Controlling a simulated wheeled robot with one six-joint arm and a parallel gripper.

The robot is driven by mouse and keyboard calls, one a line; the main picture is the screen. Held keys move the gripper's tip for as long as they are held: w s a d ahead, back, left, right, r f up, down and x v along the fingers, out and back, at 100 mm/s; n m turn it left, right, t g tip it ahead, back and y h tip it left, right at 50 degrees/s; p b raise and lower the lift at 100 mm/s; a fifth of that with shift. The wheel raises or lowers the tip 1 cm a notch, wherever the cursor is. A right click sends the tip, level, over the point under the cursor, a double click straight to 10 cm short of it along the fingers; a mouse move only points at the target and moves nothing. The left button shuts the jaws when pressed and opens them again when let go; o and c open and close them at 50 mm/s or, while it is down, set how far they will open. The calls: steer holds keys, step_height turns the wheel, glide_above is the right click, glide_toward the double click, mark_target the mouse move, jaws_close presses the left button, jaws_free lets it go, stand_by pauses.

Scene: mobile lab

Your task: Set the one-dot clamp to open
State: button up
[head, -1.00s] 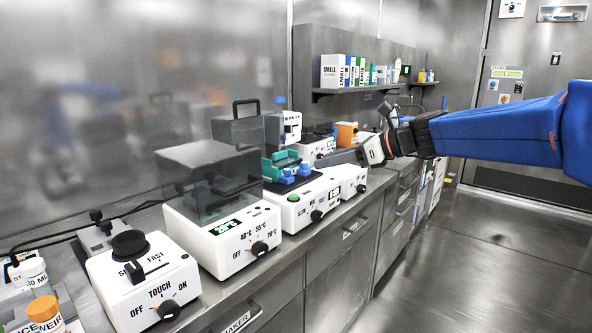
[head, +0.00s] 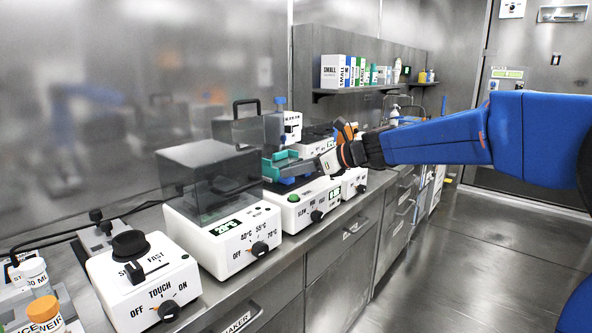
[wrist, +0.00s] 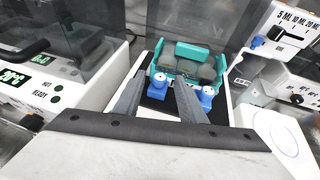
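Two blue clamps sit at the near edge of a teal holder (wrist: 188,54) on a black platform, the left clamp (wrist: 158,82) and the right clamp (wrist: 207,94) in the wrist view. Both have white tops with small dark marks; I cannot tell which is the one-dot clamp. My gripper (wrist: 160,88) is open, its dark fingers apart. In that view the left clamp shows between the fingertips and the right clamp lies right of the right finger. I cannot tell if they touch.
The holder is on a white shaker (head: 297,211) with a green button and knobs. A heater block with a dark clear cover (head: 210,180) stands to its left. A white device with an ML scale (wrist: 285,40) is close on the right. The aisle floor is clear.

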jaws_close()
steer(key=shift+s+d, duration=0.7)
steer(key=shift+d, duration=0.1)
jaws_free()
steer(key=shift+d, duration=0.1)
steer(key=v, duration=1.7)
steer(key=shift+d+r, duration=0.15)
